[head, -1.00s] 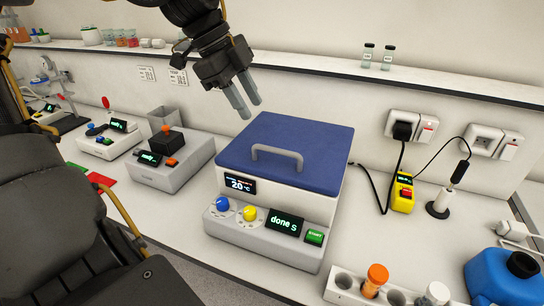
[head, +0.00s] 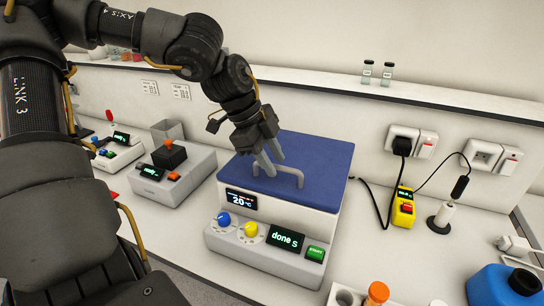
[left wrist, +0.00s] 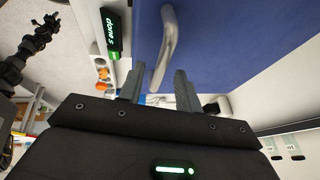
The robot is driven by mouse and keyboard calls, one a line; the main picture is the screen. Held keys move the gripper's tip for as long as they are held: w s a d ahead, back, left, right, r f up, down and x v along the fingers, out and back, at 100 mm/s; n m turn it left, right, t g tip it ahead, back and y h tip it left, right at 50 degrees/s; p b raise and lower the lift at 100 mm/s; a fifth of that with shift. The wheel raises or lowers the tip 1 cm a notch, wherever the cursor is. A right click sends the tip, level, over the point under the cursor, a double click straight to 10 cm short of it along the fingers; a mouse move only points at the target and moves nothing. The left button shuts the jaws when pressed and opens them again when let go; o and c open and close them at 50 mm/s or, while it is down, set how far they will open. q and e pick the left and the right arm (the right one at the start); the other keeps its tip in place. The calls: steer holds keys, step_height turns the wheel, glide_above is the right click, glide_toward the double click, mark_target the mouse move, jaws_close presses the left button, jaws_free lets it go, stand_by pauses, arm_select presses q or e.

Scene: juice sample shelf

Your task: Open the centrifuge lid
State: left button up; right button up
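The centrifuge (head: 265,240) stands on the bench with its blue lid (head: 325,156) shut. A grey bar handle (head: 290,171) rises from the lid; it also shows in the left wrist view (left wrist: 167,45). The display on the front reads "done". My left gripper (head: 268,164) is at the handle's left end, over the lid, pointing down. Contact with the handle cannot be told. My right gripper is not in view.
Two small machines (head: 170,178) stand left of the centrifuge. A yellow device (head: 403,208) and wall sockets (head: 410,142) with cables are to the right. A blue container (head: 500,286) and a tube rack (head: 345,296) are at the front right. A shelf with two vials (head: 377,72) runs behind.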

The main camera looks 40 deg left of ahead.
arm_select(q)
jaws_close()
stand_by(0.4)
